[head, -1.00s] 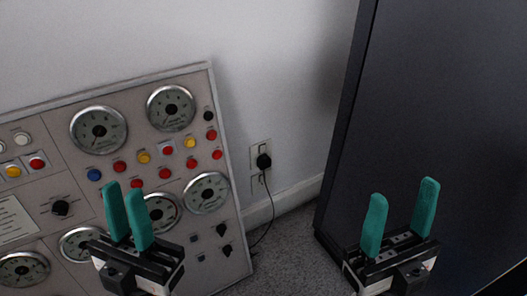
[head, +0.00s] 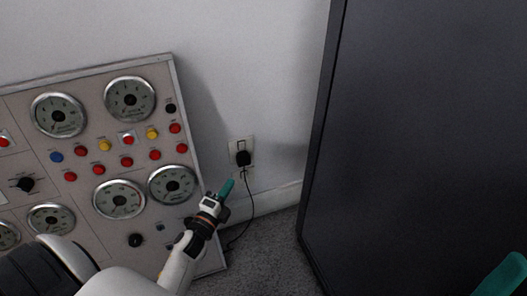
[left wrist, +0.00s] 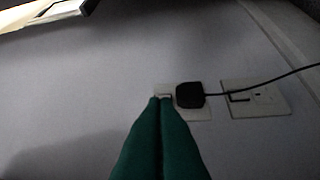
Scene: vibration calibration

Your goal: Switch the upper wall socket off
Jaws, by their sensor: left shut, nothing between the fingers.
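The upper wall socket (head: 237,146) is a pale plate low on the white wall, with a black plug (head: 243,158) in it. In the left wrist view the plug (left wrist: 190,95) covers much of the upper socket (left wrist: 198,115); a small switch (left wrist: 164,91) shows beside it. My left gripper (head: 228,186) is shut and empty, its green fingers pointing at the wall. In the left wrist view its fingertips (left wrist: 160,100) overlap the switch's edge; I cannot tell whether they touch. Only one green finger of my right gripper (head: 506,274) shows at the lower right.
The lower socket (left wrist: 255,98) sits beside the upper one in the left wrist view. The plug's black cord (head: 250,210) hangs to the floor. A gauge panel (head: 90,165) leans at the left. A tall dark cabinet (head: 420,120) stands at the right.

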